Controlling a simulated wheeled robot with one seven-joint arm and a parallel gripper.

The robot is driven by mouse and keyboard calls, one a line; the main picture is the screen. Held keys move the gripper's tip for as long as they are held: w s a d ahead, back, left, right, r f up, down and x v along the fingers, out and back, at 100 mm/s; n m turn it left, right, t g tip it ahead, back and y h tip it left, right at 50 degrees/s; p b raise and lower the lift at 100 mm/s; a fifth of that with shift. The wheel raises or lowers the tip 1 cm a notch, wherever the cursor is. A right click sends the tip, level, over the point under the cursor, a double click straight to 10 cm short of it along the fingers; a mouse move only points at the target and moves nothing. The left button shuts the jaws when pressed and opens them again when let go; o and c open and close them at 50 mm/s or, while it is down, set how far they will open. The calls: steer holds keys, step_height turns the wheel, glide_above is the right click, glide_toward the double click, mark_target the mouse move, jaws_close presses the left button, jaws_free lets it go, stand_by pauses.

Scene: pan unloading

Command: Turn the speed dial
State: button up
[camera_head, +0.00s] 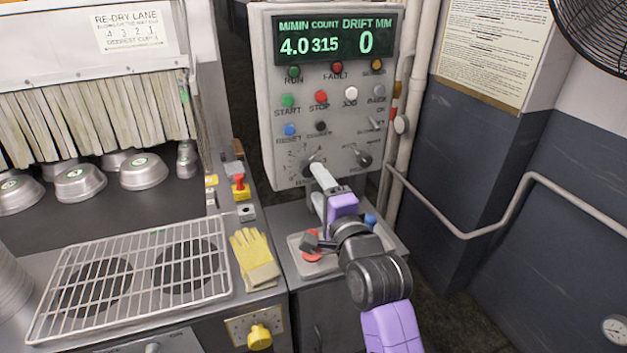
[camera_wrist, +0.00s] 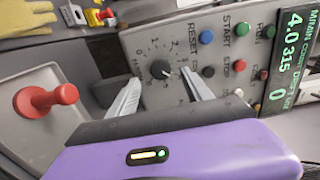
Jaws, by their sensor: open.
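The speed dial is a small dark round knob (camera_wrist: 160,69) with a ring of numbers on the grey control panel (camera_head: 277,110). In the wrist view it shows between my two fingers, with a pale mark on its face. My gripper (camera_wrist: 160,77) is open, its fingertips on either side of the dial. I cannot tell whether they touch it. In the head view my gripper (camera_head: 318,172) is at the panel's lower left and partly covers the dial. The panel display (camera_head: 333,38) reads 4.0 M/MIN, count 315 and drift 0.
A second knob (camera_head: 362,159) is to the right of the dial. Several coloured buttons, including a blue reset button (camera_head: 290,130), sit above. A red knob (camera_wrist: 47,100) stands below the panel. A yellow glove (camera_head: 254,259) and wire rack (camera_head: 135,275) lie at left.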

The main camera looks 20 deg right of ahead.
steer(key=shift+s, duration=1.2)
step_height(320, 180, up, 4)
steer(key=s+n+t, duration=0.1)
steer(key=n+t, duration=0.1)
steer(key=n, duration=0.2)
steer(key=s+f+n+g, duration=0.1)
steer(key=s+f+n, duration=0.3)
steer(key=s, duration=1.1)
steer(key=s+f+n+g, duration=0.2)
steer(key=s+f+n, duration=0.3)
steer(key=s, duration=1)
steer(key=s+f+n+g, duration=0.2)
steer(key=s+f+n, duration=0.3)
steer(key=s, duration=1)
step_height(320, 180, down, 2)
steer(key=shift+s+f, duration=0.25)
steer(key=shift+s, duration=0.1)
